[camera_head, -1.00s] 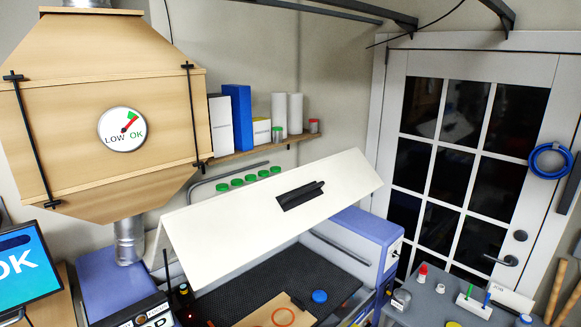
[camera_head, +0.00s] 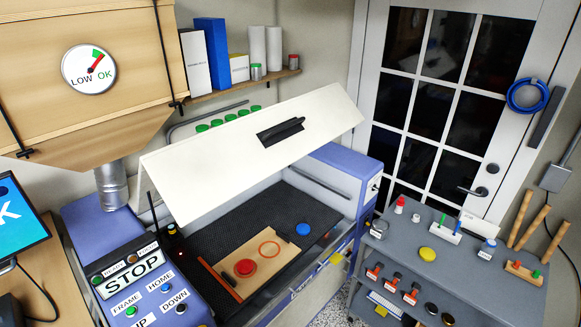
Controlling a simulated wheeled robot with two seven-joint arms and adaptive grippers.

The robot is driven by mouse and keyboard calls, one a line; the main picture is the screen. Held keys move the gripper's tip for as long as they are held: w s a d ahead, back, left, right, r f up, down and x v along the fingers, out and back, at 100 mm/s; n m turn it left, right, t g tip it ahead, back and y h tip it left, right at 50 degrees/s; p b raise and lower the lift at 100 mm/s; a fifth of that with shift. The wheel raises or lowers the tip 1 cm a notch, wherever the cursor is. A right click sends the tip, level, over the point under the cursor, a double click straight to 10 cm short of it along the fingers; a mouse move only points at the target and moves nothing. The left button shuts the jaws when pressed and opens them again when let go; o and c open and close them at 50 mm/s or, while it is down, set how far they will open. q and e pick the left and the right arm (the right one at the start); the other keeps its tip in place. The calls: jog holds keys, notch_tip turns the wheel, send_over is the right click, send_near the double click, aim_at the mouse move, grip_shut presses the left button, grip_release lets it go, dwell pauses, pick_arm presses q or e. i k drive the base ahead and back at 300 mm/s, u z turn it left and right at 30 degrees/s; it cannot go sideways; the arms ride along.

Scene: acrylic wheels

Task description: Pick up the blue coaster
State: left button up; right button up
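The blue coaster (camera_head: 303,229) is a small round blue disc. It lies flat on the dark honeycomb bed (camera_head: 237,215) inside the open machine, just right of a wooden sheet. Neither of my grippers shows in the head view.
The machine's white lid (camera_head: 215,165) is raised above the bed. A control panel with a STOP sign (camera_head: 134,264) stands left. A grey cart (camera_head: 460,270) with a yellow disc (camera_head: 429,254) stands right.

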aim_at(303, 229)
jog(key=z, duration=0.7)
jog(key=k, duration=1)
jog(key=z, duration=0.85)
jog(key=i, duration=1.6)
jog(key=u, duration=1.55)
jog(key=i, duration=0.9)
jog(key=u, duration=1.1)
